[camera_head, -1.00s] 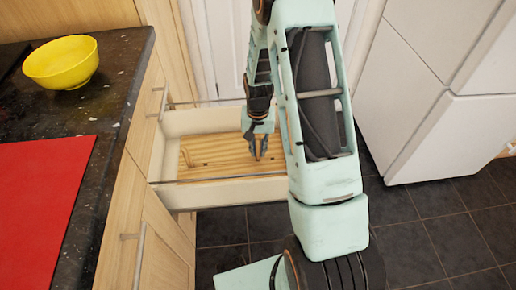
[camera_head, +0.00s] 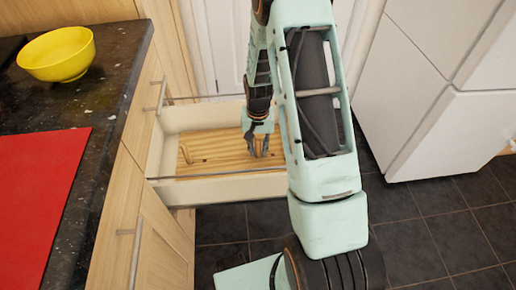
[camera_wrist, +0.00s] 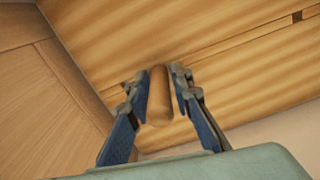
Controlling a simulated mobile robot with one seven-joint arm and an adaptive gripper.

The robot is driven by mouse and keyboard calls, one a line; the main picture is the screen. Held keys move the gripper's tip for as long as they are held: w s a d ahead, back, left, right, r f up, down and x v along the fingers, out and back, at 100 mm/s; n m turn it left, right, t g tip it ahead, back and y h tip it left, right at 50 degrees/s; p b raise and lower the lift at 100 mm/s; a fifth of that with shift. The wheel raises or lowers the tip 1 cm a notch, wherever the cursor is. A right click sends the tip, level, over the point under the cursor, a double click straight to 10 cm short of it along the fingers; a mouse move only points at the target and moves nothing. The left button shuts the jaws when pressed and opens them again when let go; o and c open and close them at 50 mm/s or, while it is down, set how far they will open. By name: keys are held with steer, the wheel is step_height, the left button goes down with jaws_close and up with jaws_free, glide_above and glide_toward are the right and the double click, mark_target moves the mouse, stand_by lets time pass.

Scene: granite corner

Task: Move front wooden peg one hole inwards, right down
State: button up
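The wooden peg (camera_wrist: 159,96) is a short rounded dowel in the wrist view. A small dark hole (camera_wrist: 297,16) shows at upper right.
The drawer (camera_head: 225,190) has pale walls around the board. A dark granite counter (camera_head: 120,75) at left carries a yellow bowl (camera_head: 60,58) and a red mat (camera_head: 40,195). A white fridge (camera_head: 440,125) stands at right. Tiled floor (camera_head: 420,230) is clear in front.

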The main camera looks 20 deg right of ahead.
steer(key=shift+o, duration=1.4)
steer(key=shift+r, duration=0.1)
step_height(320, 180, up, 12)
steer(key=shift+f, duration=0.1)
